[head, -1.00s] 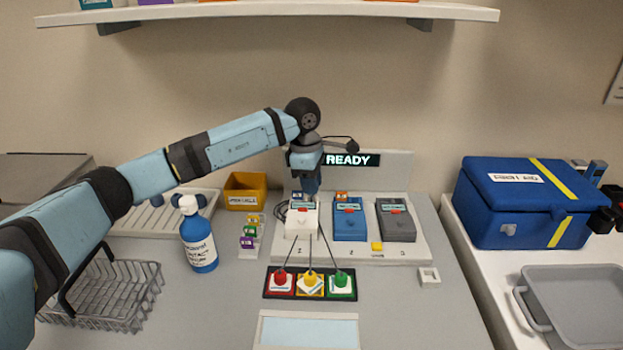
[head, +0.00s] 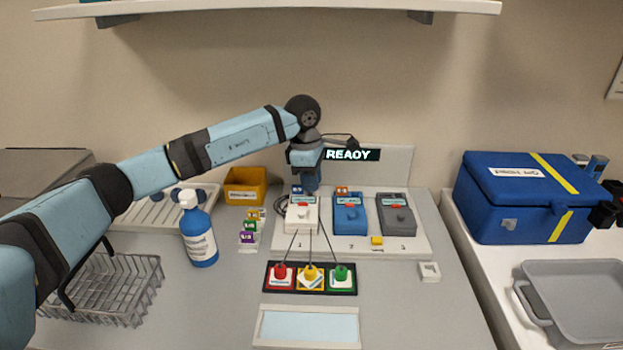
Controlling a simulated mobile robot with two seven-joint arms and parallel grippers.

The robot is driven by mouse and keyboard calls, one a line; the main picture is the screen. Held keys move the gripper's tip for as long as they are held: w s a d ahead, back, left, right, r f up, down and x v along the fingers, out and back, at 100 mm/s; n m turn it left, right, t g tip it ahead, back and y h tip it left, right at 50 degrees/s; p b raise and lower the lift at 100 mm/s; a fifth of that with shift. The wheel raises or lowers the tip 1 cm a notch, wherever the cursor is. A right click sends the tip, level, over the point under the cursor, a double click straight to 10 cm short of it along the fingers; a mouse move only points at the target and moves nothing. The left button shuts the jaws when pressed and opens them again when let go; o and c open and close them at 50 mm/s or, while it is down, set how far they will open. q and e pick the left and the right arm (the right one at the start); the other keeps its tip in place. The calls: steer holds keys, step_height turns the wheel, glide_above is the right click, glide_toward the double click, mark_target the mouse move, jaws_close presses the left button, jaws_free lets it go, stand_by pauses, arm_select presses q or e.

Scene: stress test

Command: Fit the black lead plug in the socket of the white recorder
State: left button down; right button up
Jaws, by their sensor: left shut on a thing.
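The white recorder (head: 302,222) stands upright at the left end of a pale stand, in place 1. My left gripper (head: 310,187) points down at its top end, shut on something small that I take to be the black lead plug. The plug and the socket are hidden by the gripper and too small to make out. A dark looped lead (head: 281,206) shows just left of the recorder. Whether the plug is in the socket cannot be told. Part of what looks like my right gripper (head: 606,215) shows at the right edge, its jaws unclear.
A blue recorder (head: 349,220) and a grey one (head: 397,221) stand to the right. Thin leads run from the white recorder towards red, yellow and green pieces on a black strip (head: 311,291). A blue bottle (head: 201,240) stands left.

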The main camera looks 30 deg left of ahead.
arm_select(q)
steer(key=shift+f+b, duration=0.4)
steer(key=shift+f, duration=0.5)
stand_by(1.9)
steer(key=c, duration=1.4)
jaws_free()
steer(key=shift+o, duration=0.2)
steer(key=shift+r, duration=0.1)
steer(key=shift+r+p, duration=1.2)
steer(key=shift+r, duration=0.75)
steer(key=shift+o, duration=0.3)
steer(key=o, duration=0.5)
